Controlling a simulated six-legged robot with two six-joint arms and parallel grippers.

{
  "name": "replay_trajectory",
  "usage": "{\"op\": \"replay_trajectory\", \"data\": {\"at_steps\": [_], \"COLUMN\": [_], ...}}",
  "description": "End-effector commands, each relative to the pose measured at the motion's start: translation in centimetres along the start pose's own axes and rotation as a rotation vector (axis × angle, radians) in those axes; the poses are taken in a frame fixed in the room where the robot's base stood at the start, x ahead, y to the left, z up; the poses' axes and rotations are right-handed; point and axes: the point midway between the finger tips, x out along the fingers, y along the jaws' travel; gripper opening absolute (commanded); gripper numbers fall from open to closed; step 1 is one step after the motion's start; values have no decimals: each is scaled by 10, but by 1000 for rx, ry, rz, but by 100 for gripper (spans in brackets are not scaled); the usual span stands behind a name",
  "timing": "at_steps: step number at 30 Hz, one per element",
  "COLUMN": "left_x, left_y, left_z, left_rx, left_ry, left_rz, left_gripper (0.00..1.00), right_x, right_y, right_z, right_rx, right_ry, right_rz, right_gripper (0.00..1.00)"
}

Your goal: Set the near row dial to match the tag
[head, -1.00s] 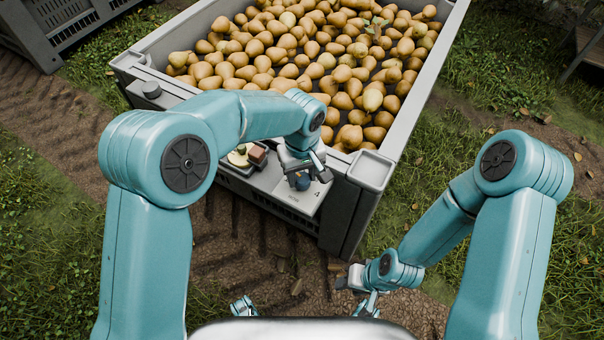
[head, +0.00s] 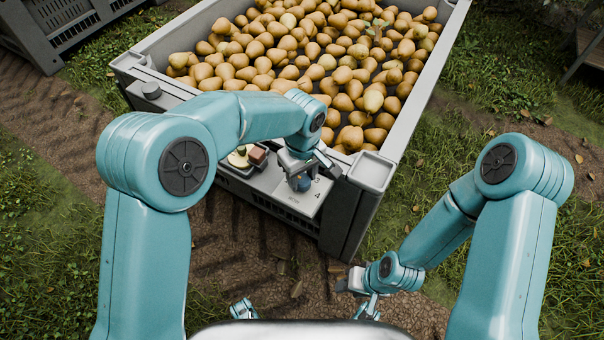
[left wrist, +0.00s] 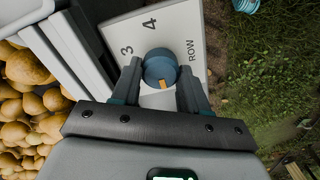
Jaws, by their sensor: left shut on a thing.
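The row dial (left wrist: 158,66) is a round blue knob with an orange mark, on a pale plate (left wrist: 187,25) printed with 3, 4 and ROW. In the left wrist view the orange mark points down toward my gripper, away from the 3 and 4. My left gripper (left wrist: 160,88) is shut on the dial, one finger on each side. In the head view the dial (head: 301,183) sits at the bin's near corner, partly under my left gripper (head: 299,172). My right gripper (head: 352,281) hangs low, away from the bin; its jaws are unclear. I cannot make out a tag.
The large grey bin (head: 421,75) is full of pears (head: 330,60). Beside the dial plate is a small tray with a pale yellow round thing (head: 238,159) and a brown block (head: 257,156). Bare soil and grass lie in front.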

Motion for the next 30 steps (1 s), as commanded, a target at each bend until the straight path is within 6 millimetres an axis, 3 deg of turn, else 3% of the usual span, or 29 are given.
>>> {"op": "replay_trajectory", "data": {"at_steps": [1,3,14,17,30], "left_x": [-1,-1,-6,-20,-132], "left_y": [0,0,0,1,1], "left_z": [0,0,0,-1,0], "left_rx": [-3,-2,-1,-1,-1], "left_ry": [1,0,1,2,2], "left_rz": [2,2,2,4,4], "left_gripper": [47,70,70,70,70], "right_x": [0,0,-2,-7,-36], "right_y": [0,0,-1,-2,-13], "right_z": [0,0,0,0,1], "right_rx": [0,0,0,0,0], "right_ry": [0,0,0,0,0], "right_rz": [0,0,0,0,0], "right_gripper": [43,43,43,43,43]}}
